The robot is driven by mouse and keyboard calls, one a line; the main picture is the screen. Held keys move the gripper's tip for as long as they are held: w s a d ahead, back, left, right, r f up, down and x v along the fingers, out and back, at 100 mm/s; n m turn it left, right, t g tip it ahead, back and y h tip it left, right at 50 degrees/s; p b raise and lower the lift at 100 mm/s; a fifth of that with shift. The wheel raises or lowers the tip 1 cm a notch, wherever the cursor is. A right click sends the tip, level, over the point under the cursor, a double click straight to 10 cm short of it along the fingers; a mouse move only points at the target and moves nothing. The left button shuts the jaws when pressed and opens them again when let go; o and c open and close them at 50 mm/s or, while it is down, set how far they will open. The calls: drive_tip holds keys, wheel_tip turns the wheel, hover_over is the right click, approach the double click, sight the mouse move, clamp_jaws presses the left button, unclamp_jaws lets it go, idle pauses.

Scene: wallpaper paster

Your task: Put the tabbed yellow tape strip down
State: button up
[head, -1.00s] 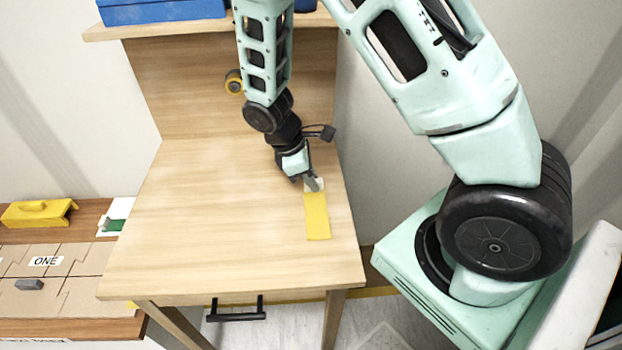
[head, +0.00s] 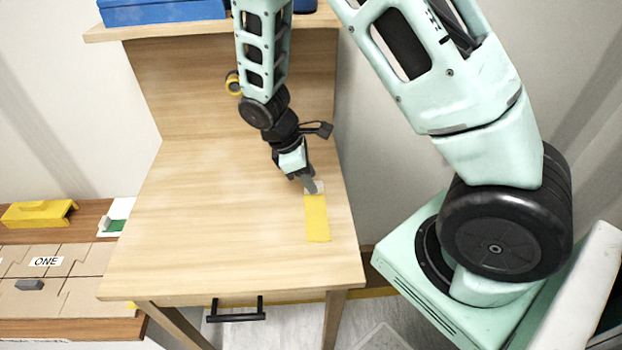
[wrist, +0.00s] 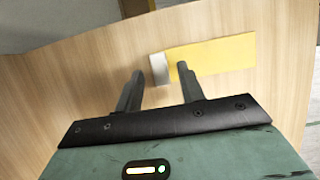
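The yellow tape strip (head: 317,218) appears to lie flat on the wooden table, toward its right edge. Its pale tab (head: 320,187) is at the far end, partly hidden by my gripper in the head view. The wrist view shows the strip (wrist: 215,53) and its whitish tab (wrist: 159,68). My gripper (wrist: 159,80) is open, its two fingers apart with the tab seen between and just beyond their tips. Neither finger appears to press on the tab. In the head view my gripper (head: 313,187) is low over the tab end.
The wooden table (head: 210,220) is mostly clear left of the strip. Blue boxes (head: 160,10) sit on the shelf above. A side bench with cardboard pieces (head: 60,270) and a yellow holder (head: 38,213) is at left.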

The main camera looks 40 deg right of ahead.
drive_tip(key=v, duration=1)
drive_tip(key=s+a+r+m+t+y, duration=0.1)
drive_tip(key=s+a+r, duration=0.3)
drive_tip(key=s+a, duration=0.4)
drive_tip(key=s+a+r+m+t+y, duration=0.1)
drive_tip(key=s+a+r+m+y, duration=0.1)
drive_tip(key=s+a, duration=0.6)
drive_tip(key=s+r+y, duration=0.1)
drive_tip(key=s+r, duration=0.1)
drive_tip(key=s, duration=0.2)
drive_tip(key=shift+m, duration=0.3)
drive_tip(key=shift+r+p, duration=0.2)
drive_tip(key=shift+p, duration=0.15)
wheel_tip(320, 180, up, 2)
drive_tip(key=shift+r+p, duration=0.1)
drive_tip(key=shift+p, duration=0.95)
